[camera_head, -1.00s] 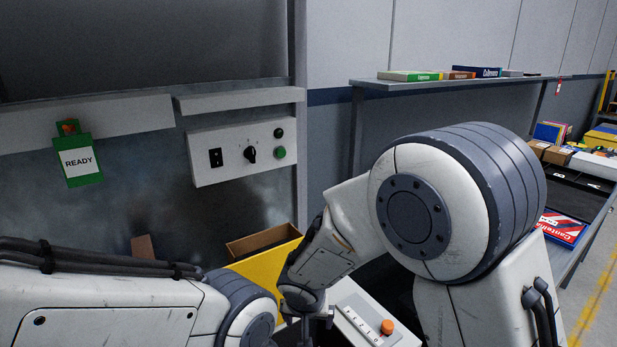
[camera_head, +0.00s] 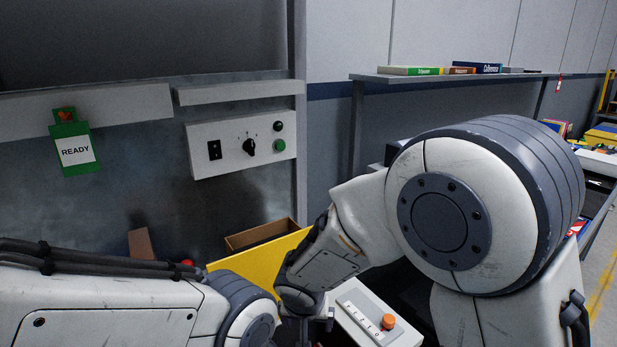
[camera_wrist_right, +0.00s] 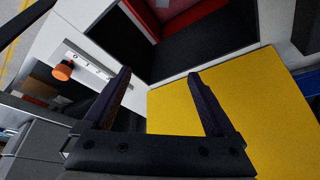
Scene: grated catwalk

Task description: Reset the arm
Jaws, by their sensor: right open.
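My right arm (camera_head: 345,230) reaches down from the right in the head view, with its large elbow joint (camera_head: 440,220) close to the camera. My right gripper (camera_wrist_right: 160,75) shows best in the right wrist view. Its two dark fingers are apart with nothing between them. Beyond them are a yellow panel (camera_wrist_right: 215,110) and a pale box edge. In the head view its tips are cut off by the bottom edge. My left arm (camera_head: 110,310) lies across the lower left; its gripper is out of view.
A wall panel (camera_head: 243,144) with a knob and a green READY tag (camera_head: 75,150) stand ahead. A shelf (camera_head: 440,80) holds several boxes.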

